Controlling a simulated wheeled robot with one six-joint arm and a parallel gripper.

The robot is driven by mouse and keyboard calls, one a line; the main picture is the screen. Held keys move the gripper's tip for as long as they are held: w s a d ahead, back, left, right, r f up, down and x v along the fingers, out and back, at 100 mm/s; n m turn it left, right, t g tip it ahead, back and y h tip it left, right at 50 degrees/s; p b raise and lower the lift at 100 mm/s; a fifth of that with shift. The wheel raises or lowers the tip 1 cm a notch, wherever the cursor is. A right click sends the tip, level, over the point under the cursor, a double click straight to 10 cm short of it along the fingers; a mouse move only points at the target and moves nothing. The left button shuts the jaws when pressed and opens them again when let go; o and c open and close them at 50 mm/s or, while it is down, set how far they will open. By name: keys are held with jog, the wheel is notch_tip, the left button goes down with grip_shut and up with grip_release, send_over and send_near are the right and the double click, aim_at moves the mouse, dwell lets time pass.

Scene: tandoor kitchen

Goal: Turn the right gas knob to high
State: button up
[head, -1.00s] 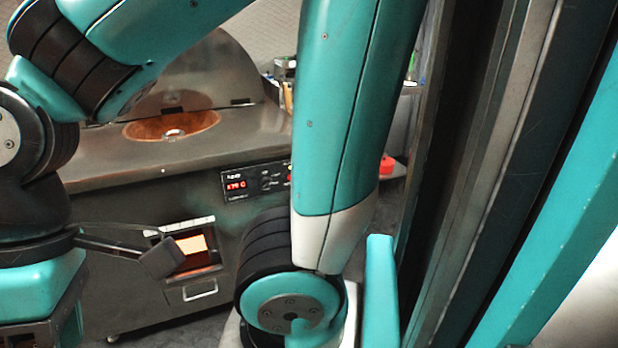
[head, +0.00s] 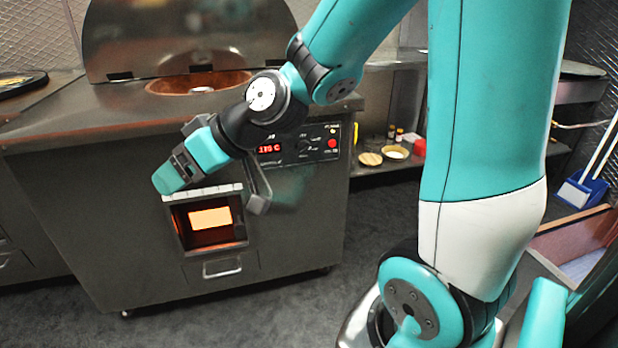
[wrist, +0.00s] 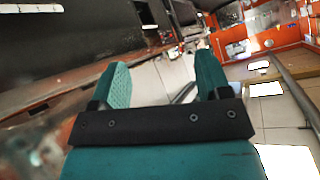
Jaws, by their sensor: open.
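The steel tandoor (head: 130,240) stands ahead in the head view, with its control panel (head: 318,155) on the upper right of its front. The panel has a lit red display (head: 270,149), a red button (head: 332,143) and small dark controls. I cannot make out which of these is the right gas knob or how it is set; part of the panel's left side is behind my arm. My gripper (head: 168,180) is in front of the tandoor, left of the panel. In the wrist view my gripper (wrist: 160,82) has its two teal fingers apart with nothing between them.
The glowing firebox opening (head: 210,218) is just below my gripper, with a drawer handle (head: 222,268) under it. The round tandoor mouth (head: 198,84) and raised lid (head: 190,35) are above. Small bowls (head: 395,152) sit on a low shelf at right. The dark floor in front is clear.

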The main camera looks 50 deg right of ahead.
jog(key=w+d+f+m+t+h+b, duration=0.3)
jog(key=w+d+f+t+b, duration=0.3)
jog(key=d+f, duration=0.45)
jog(key=m+t+h+b, duration=0.1)
jog(key=m+h+b, duration=0.7)
jog(key=h+b, duration=0.45)
send_near(306, 151)
jog(key=shift+h, duration=0.45)
jog(key=p+x, duration=0.9)
jog(key=p, duration=0.7)
jog(key=shift+w+a+f, duration=0.1)
jog(key=shift+a, duration=0.15)
jog(key=shift+w+d+f, duration=0.1)
jog(key=shift+w+d, duration=0.35)
jog(key=shift+w, duration=0.15)
jog(key=c, duration=0.9)
